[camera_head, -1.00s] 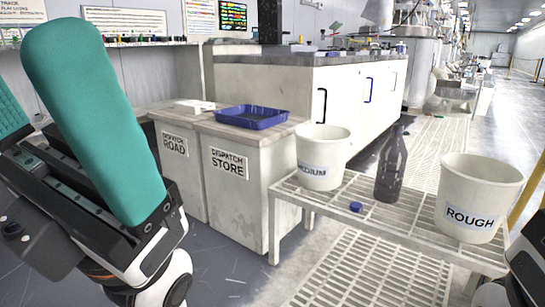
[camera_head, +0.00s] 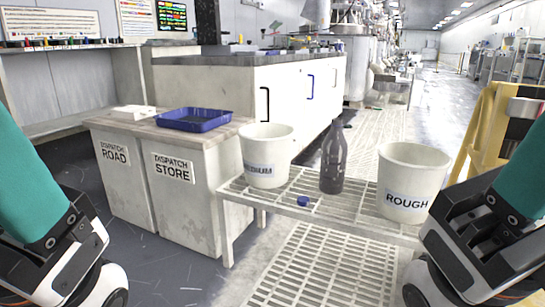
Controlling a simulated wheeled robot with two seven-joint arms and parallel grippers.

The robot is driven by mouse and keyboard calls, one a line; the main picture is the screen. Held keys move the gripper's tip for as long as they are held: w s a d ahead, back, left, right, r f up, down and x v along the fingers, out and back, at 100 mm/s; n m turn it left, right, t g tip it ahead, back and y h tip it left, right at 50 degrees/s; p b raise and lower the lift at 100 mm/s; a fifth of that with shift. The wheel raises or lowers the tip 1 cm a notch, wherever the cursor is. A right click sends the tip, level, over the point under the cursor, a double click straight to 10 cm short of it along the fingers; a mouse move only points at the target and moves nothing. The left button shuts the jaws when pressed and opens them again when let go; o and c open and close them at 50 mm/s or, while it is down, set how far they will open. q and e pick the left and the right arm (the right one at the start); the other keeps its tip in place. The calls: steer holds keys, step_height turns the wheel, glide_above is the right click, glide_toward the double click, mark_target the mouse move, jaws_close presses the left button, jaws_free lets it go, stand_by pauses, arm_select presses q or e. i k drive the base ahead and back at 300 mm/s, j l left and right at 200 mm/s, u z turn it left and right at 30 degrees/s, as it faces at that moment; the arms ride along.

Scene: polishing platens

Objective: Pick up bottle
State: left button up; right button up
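The dark grey bottle (camera_head: 334,160) stands upright on the slatted white bench (camera_head: 236,190), between the white MEDIUM bucket (camera_head: 268,153) and the white ROUGH bucket (camera_head: 410,180). A small blue cap-like piece (camera_head: 303,201) lies on the bench in front of it.
Two cabinets labelled DISPATCH ROAD (camera_head: 117,180) and DISPATCH STORE (camera_head: 180,195) stand to the left, with a blue tray (camera_head: 193,120) on top. A long white counter (camera_head: 290,95) runs behind the bench. A yellow frame (camera_head: 487,130) stands at right. Grated floor is clear in front.

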mark_target(335, 148)
steer(key=i+l+z, duration=0.2)
steer(key=i+z, duration=0.65)
steer(key=i, duration=0.2)
